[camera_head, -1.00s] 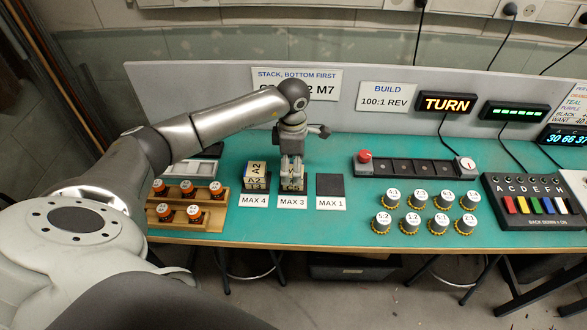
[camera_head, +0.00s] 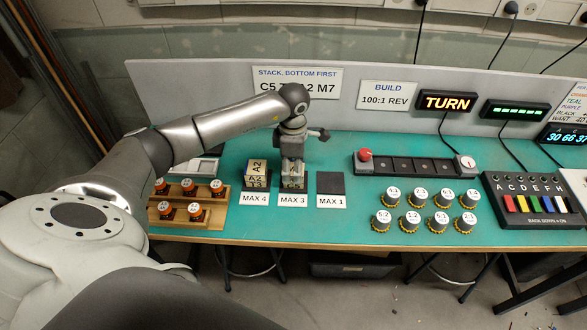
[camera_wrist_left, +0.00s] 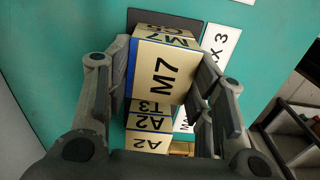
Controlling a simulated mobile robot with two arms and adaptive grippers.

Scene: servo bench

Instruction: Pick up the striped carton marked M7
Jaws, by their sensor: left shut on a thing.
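The carton marked M7 (camera_wrist_left: 160,72) is cream with a dark blue stripe along one edge. It stands in the MAX 3 place, and in the left wrist view a C5 label shows just beyond it. My left gripper (camera_head: 292,168) is over that place, pointing down, with its fingers shut on the two sides of the M7 carton. In the head view the gripper largely hides the carton. I cannot tell whether the carton touches what is under it. My right gripper is not in view.
A stack of cartons with A2 on top (camera_head: 256,167) stands close on the left, at MAX 4. The dark MAX 1 pad (camera_head: 330,183) is bare. Left is a wooden rack (camera_head: 215,220) with orange-topped pieces; right are numbered knobs (camera_head: 412,218) and a dark rail (camera_head: 412,166).

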